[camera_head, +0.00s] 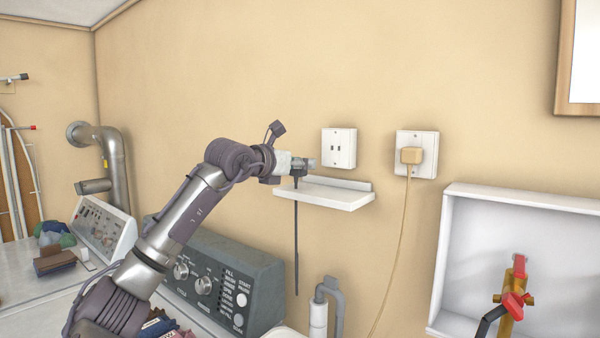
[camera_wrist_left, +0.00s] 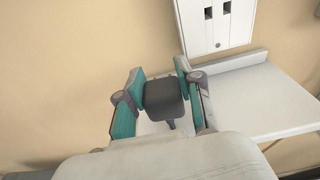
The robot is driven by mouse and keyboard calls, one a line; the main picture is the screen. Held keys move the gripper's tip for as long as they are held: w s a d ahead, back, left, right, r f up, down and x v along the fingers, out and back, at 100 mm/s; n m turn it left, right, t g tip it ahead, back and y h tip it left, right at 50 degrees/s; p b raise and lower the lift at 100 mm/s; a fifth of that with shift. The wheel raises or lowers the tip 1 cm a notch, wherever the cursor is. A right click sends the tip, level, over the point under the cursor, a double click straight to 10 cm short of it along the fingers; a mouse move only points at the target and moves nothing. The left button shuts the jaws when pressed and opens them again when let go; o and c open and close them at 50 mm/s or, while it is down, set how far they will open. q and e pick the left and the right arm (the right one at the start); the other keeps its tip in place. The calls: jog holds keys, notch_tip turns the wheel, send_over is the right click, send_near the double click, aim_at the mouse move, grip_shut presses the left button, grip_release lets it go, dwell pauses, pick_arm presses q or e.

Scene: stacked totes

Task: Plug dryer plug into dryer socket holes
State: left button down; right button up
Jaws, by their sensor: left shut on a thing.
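The dryer socket is a white wall plate (camera_head: 339,148) with two dark holes, above a small white shelf. It also shows in the left wrist view (camera_wrist_left: 214,30), at the top. My left gripper (camera_head: 309,162) is just left of and below the socket, over the shelf. It is shut on a dark grey plug (camera_wrist_left: 166,99), seen between the teal fingers (camera_wrist_left: 156,88) in the left wrist view. A dark cord hangs from the plug below the gripper. My right gripper is in neither view.
The white shelf (camera_head: 330,197) juts from the wall under the socket. A second white plate (camera_head: 428,165) at right holds a beige plug (camera_head: 411,155) with a hanging cord. A grey control panel (camera_head: 215,281) stands below my arm. A white recessed box (camera_head: 470,215) holds a red-handled valve.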

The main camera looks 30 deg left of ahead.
aim_at(294, 176)
pick_arm(q)
notch_tip(294, 176, down, 3)
jog(key=shift+a+r, duration=0.1)
jog(key=c, duration=0.7)
grip_release()
jog(key=shift+c, duration=0.2)
